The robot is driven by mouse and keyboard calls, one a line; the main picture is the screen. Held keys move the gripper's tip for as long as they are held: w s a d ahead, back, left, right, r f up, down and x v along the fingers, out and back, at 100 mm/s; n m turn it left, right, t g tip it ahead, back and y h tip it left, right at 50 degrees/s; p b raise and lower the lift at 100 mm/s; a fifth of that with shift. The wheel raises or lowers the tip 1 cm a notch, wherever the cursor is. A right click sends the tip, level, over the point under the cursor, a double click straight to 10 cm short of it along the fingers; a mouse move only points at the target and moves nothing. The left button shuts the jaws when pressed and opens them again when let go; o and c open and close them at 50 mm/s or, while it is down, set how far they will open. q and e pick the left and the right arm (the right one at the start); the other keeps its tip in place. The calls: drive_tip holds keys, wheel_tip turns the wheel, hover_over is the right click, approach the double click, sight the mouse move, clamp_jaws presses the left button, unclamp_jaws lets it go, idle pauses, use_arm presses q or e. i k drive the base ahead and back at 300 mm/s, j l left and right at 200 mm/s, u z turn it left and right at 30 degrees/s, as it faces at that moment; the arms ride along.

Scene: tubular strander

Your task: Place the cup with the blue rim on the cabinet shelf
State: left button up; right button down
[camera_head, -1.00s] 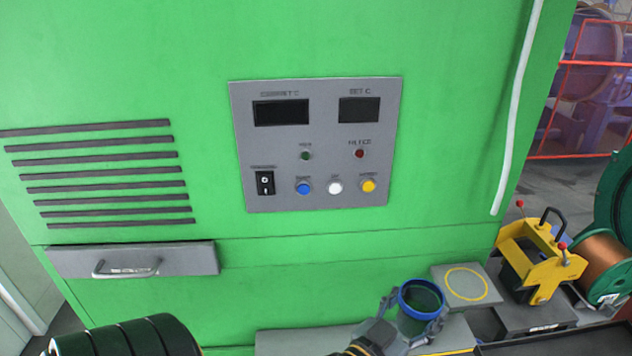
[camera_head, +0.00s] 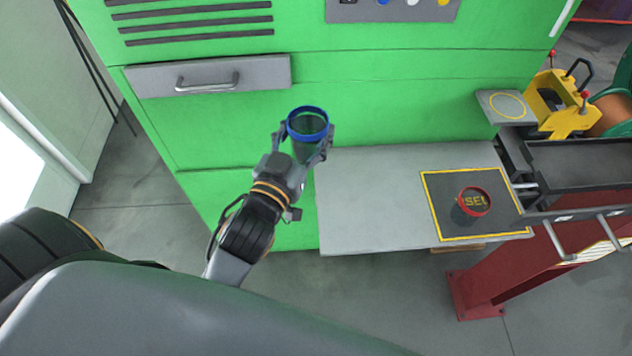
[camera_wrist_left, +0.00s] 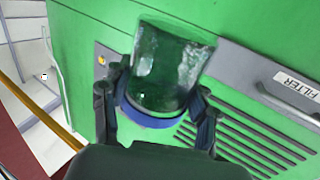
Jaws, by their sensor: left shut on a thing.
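The clear cup with the blue rim (camera_head: 308,124) is held upright in front of the green cabinet (camera_head: 390,100), right of its grey drawer. My left gripper (camera_head: 304,142) is shut on the cup, with a finger on each side. In the left wrist view the cup (camera_wrist_left: 170,65) sits between the fingers, its blue rim toward the camera. A small grey shelf (camera_head: 487,101) with a yellow ring juts from the cabinet at right, well away from the cup. My right gripper is out of view.
A grey table (camera_head: 370,190) holds a dark yellow-edged mat (camera_head: 440,190) with a red-rimmed cup (camera_head: 473,202). The drawer (camera_head: 215,77) has a protruding handle. A yellow device (camera_head: 560,105) stands beside the shelf. Dark trays are at right.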

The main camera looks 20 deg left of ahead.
sight(361, 216)
drive_tip(key=l+u, duration=0.25)
drive_tip(key=u, duration=0.15)
drive_tip(key=i+l+u, duration=0.1)
drive_tip(key=l+u, duration=0.15)
drive_tip(key=u, duration=0.15)
drive_tip(key=l+u, duration=0.25)
drive_tip(key=u, duration=0.15)
drive_tip(key=l+u, duration=0.35)
drive_tip(key=k+l, duration=0.1)
drive_tip(key=l, duration=0.25)
drive_tip(key=k+l, duration=0.1)
drive_tip(key=l, duration=0.2)
drive_tip(key=k+l, duration=0.1)
drive_tip(key=l, duration=0.25)
drive_tip(key=k+l, duration=0.15)
drive_tip(key=l, duration=0.2)
